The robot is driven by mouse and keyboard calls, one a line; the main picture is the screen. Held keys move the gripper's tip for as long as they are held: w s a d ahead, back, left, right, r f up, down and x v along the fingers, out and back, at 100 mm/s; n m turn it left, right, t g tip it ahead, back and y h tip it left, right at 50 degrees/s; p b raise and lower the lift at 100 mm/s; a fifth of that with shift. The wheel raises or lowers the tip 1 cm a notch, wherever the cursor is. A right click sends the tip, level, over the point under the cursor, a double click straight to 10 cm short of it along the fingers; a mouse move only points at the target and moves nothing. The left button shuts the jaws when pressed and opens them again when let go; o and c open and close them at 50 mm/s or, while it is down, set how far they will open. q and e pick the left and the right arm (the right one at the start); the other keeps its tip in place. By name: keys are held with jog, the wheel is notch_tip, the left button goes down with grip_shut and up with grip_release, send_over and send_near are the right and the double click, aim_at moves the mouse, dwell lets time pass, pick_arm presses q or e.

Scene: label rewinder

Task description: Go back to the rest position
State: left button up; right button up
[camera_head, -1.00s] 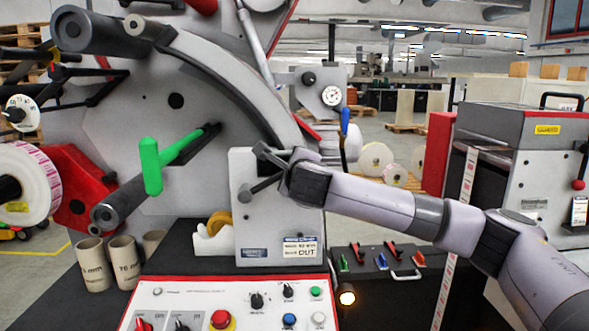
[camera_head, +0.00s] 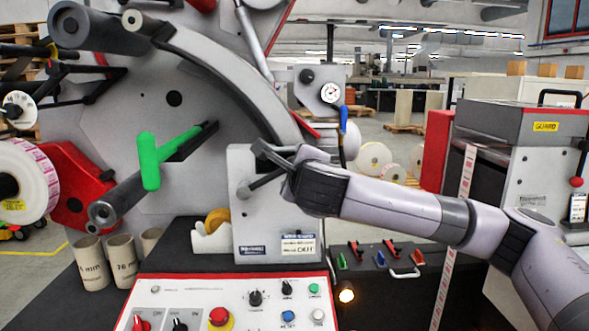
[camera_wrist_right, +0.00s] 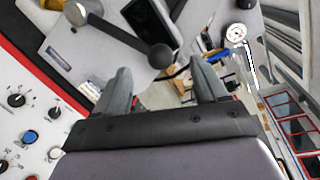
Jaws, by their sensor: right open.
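My right gripper (camera_head: 272,168) reaches in from the right and hangs in front of the grey box of the label rewinder (camera_head: 262,215), near its dark lever (camera_head: 262,186). In the right wrist view my right gripper (camera_wrist_right: 160,82) has its two fingers spread apart with nothing between them. The lever's dark ball knob (camera_wrist_right: 161,56) shows just beyond the fingertips there; whether it touches a finger I cannot tell. My left gripper is not in view.
The control panel (camera_head: 190,290) with knobs and buttons lies below. A green handle (camera_head: 149,162) stands on the left. Cardboard cores (camera_head: 91,264) and a tape dispenser (camera_head: 208,240) stand on the dark table. A grey machine (camera_head: 520,130) is at the right, with a label strip (camera_head: 466,178) beside it.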

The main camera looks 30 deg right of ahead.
dwell(0.5)
jog(key=s+a+f+m+g+y, duration=0.1)
jog(key=s+a+f+m+y, duration=0.3)
jog(key=a+f+m, duration=0.75)
jog(key=s+a+f+m+g+y, duration=0.15)
jog(key=a+f+m+y, duration=0.5)
jog(key=f, duration=1.05)
jog(key=s+d+f+m+g+h, duration=0.1)
jog(key=s+d+f+m, duration=0.1)
jog(key=s+f+m, duration=1.7)
jog(key=s+m, duration=0.3)
jog(key=m, duration=0.2)
jog(key=shift+f+g, duration=0.3)
jog(key=shift+g, duration=0.05)
